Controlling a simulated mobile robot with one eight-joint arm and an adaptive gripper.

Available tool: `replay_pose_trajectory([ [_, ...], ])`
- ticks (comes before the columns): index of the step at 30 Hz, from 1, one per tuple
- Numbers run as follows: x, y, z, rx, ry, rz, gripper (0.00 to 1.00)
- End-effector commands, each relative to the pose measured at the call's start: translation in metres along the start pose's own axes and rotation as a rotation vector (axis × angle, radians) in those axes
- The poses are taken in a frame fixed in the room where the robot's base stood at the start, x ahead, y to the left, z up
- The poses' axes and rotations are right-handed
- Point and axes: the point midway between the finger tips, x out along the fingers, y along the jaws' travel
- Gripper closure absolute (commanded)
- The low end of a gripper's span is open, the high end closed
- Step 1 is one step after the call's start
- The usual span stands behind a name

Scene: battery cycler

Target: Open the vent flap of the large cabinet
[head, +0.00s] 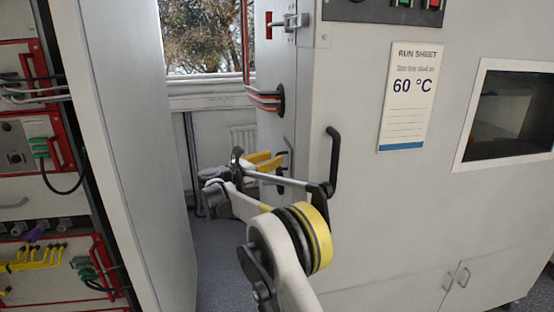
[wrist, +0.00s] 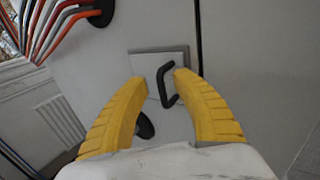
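The large cabinet (head: 350,190) is pale grey and fills the right of the head view. In the wrist view its vent flap (wrist: 180,122) is a small grey panel, apparently flat against the wall, with a black bar handle (wrist: 163,84). My gripper (head: 264,162) is at the cabinet's narrow left side in the head view, where the flap is hard to make out. In the wrist view the yellow fingers of my gripper (wrist: 158,80) are spread apart on either side of the handle. Nothing is clearly held, and contact cannot be told.
A bundle of coloured cables (head: 264,98) enters the cabinet side above my gripper. A long black door handle (head: 334,160) stands out on the front. A tall panel (head: 135,140) and red-framed rack (head: 30,150) are left. A narrow floor gap (head: 220,255) lies between.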

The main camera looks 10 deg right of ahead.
Motion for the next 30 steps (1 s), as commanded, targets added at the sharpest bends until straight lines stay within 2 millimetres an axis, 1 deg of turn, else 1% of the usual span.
replay_pose_trajectory([
  [1, 0.007, 0.000, -0.001, 0.000, 0.000, 0.000, 0.68],
  [3, 0.015, 0.000, -0.001, 0.000, 0.000, 0.000, 0.68],
  [6, 0.022, 0.000, -0.001, 0.001, 0.000, 0.000, 0.68],
  [15, 0.024, 0.000, 0.000, 0.001, 0.001, 0.001, 0.68],
  [16, 0.024, 0.000, 0.000, 0.001, 0.001, 0.001, 0.75],
  [17, 0.024, 0.000, 0.000, 0.001, 0.001, 0.001, 0.84],
  [18, 0.024, 0.000, 0.000, 0.001, 0.001, 0.001, 0.96],
  [19, 0.024, 0.000, 0.000, 0.001, 0.001, 0.001, 1.00],
  [27, 0.023, 0.001, 0.001, 0.000, 0.000, 0.003, 1.00],
  [30, 0.020, 0.003, 0.001, 0.000, -0.001, 0.002, 1.00],
])
